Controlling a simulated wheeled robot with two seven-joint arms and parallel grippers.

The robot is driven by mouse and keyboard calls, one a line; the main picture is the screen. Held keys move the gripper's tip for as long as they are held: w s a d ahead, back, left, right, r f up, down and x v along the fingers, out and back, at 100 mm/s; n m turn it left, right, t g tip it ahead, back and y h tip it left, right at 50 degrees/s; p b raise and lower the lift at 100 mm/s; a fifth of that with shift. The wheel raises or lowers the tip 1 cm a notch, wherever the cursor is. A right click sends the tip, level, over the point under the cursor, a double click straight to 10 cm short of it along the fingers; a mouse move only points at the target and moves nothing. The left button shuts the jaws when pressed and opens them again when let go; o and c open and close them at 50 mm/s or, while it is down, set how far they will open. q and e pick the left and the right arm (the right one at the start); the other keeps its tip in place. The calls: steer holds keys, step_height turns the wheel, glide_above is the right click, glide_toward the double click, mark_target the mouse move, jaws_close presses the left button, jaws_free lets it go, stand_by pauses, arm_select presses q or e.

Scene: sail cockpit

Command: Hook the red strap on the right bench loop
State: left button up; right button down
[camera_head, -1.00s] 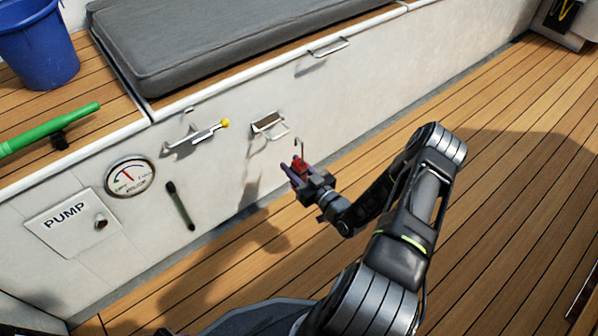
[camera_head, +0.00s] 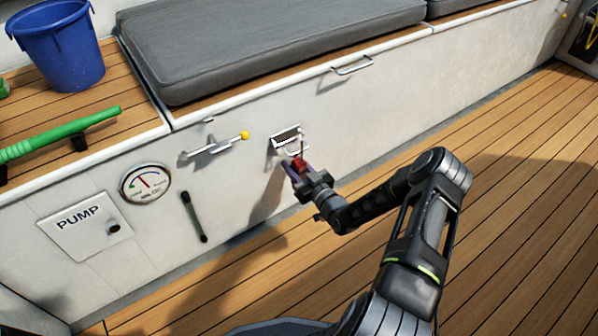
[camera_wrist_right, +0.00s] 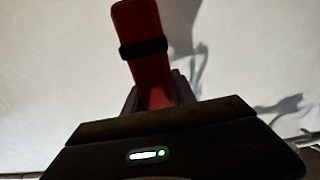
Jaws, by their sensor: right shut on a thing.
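My right gripper (camera_head: 299,172) is shut on the red strap (camera_head: 299,163). It holds the strap just below a metal loop (camera_head: 290,144) on the white bench front. In the right wrist view the red strap (camera_wrist_right: 143,50) stands up from the jaws with a black band around it. The strap's hook end is very small in the head view, close to the loop; I cannot tell whether they touch. The hook is not visible in the wrist view. My left gripper is not in view.
A yellow-tipped lever (camera_head: 216,145), a gauge (camera_head: 146,184), a dark green bar (camera_head: 193,216) and a PUMP panel (camera_head: 82,222) are on the bench front to the left. A grab handle (camera_head: 352,66) is above right. The wooden floor (camera_head: 520,200) at right is clear.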

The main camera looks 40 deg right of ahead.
steer(key=shift+f, duration=1.75)
steer(key=c, duration=0.9)
jaws_free()
steer(key=shift+s, duration=0.1)
steer(key=s+p, duration=0.2)
steer(key=s, duration=0.5)
steer(key=shift+s+a+p, duration=0.1)
steer(key=shift+s+p, duration=0.3)
